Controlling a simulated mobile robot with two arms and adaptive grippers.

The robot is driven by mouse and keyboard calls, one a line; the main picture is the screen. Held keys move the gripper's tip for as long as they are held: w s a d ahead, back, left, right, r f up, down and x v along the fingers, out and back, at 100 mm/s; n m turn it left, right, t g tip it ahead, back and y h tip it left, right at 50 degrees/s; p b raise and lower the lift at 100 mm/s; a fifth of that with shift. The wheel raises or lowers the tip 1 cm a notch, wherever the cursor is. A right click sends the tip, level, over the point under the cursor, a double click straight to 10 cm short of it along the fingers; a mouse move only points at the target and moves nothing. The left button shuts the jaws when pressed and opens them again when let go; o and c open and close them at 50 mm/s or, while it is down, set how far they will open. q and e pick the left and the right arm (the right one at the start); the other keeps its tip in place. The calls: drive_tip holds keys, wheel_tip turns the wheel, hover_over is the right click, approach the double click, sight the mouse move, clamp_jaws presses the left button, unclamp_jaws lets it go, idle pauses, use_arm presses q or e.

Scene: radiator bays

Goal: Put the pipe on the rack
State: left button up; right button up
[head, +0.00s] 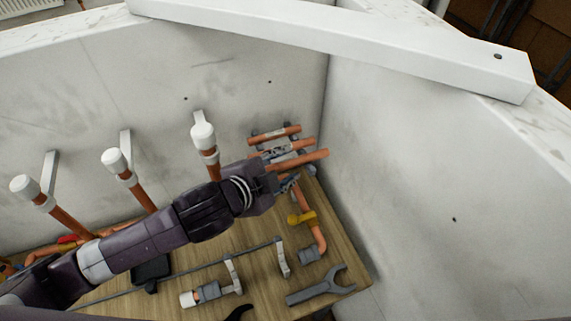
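My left gripper (286,168) reaches in from the left to the back corner, by the wall. A copper pipe (308,159) lies at its fingertips, pointing right. The fingers look spread to either side of the pipe, but whether they grip it is too small to tell. Just behind are two more copper pipes, one farther back (275,133) and one nearer (301,145), on small grey supports at the wall that look like the rack. My gripper partly hides these supports. My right gripper is not in view.
White-capped copper risers stand along the wall, one (203,138) close to my arm. The wooden board (335,258) holds a wrench (322,287), a bent copper pipe with a yellow valve (301,218), a grey rod and fittings. A white beam (340,42) crosses above. The right wall (430,180) is close.

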use_arm(q)
wheel_tip(320, 180, up, 10)
idle(0.6)
idle(0.4)
